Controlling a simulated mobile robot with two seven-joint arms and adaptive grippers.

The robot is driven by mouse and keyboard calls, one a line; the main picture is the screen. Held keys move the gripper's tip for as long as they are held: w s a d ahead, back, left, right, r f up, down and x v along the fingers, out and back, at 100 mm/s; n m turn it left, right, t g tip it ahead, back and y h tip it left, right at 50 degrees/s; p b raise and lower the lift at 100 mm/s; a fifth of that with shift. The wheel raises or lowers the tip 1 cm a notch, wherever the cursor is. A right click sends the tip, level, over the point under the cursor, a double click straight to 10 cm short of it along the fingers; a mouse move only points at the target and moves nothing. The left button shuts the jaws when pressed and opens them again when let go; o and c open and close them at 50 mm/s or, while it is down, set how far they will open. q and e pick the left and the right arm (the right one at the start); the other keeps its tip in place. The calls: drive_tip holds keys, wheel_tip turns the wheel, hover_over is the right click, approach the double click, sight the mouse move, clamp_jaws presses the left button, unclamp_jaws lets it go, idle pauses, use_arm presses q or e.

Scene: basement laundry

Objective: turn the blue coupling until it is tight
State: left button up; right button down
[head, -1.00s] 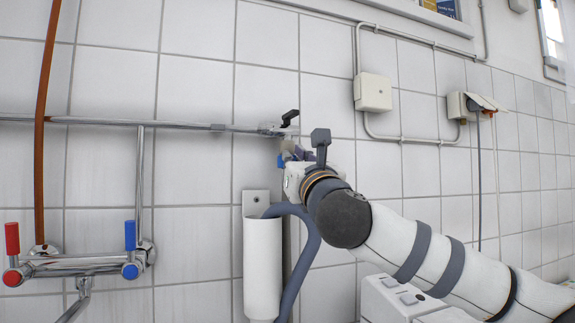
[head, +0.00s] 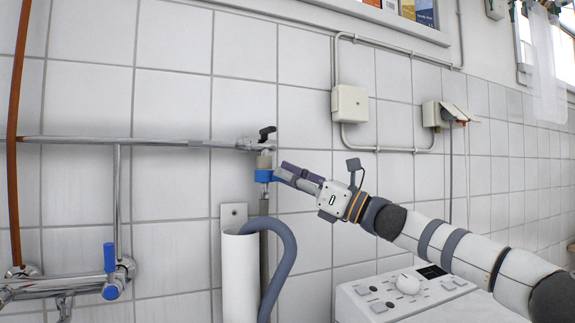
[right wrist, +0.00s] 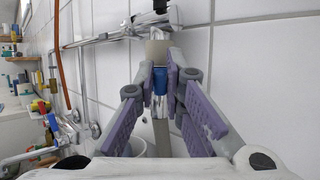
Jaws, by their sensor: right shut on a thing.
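The blue coupling (head: 264,175) sits below the tap (head: 262,142) with the black lever, at the right end of the wall pipe. A grey hose runs straight down below it. My right gripper (head: 279,174) comes in from the right and is shut on the coupling. In the right wrist view, the purple-padded fingers (right wrist: 161,76) stand on both sides of the blue coupling (right wrist: 160,82), and their tips hide its sides. Whether the coupling sits flush on the tap is too small to tell. My left gripper is not in view.
A white upright tube (head: 240,275) holds the looped grey hose (head: 286,245) below the coupling. A white machine with a control panel (head: 405,290) stands under my right arm. A mixer tap (head: 110,280) is at lower left. The tiled wall is close behind.

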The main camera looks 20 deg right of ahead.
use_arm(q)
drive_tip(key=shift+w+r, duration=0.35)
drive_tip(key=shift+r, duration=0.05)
use_arm(e)
drive_tip(key=shift+w+d+r+n+g+y, duration=0.2)
drive_tip(key=shift+n+g+y, duration=0.2)
drive_tip(key=shift+g+y, duration=0.15)
use_arm(q)
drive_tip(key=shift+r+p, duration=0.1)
drive_tip(key=shift+p, duration=0.25)
use_arm(e)
drive_tip(key=shift+f+g+y, duration=0.1)
drive_tip(key=shift+g+y, duration=0.15)
drive_tip(key=shift+y, duration=0.1)
drive_tip(key=c, duration=1.7)
unclamp_jaws()
drive_tip(key=shift+a, duration=0.1)
drive_tip(key=shift+f, duration=0.1)
drive_tip(key=v, duration=1.2)
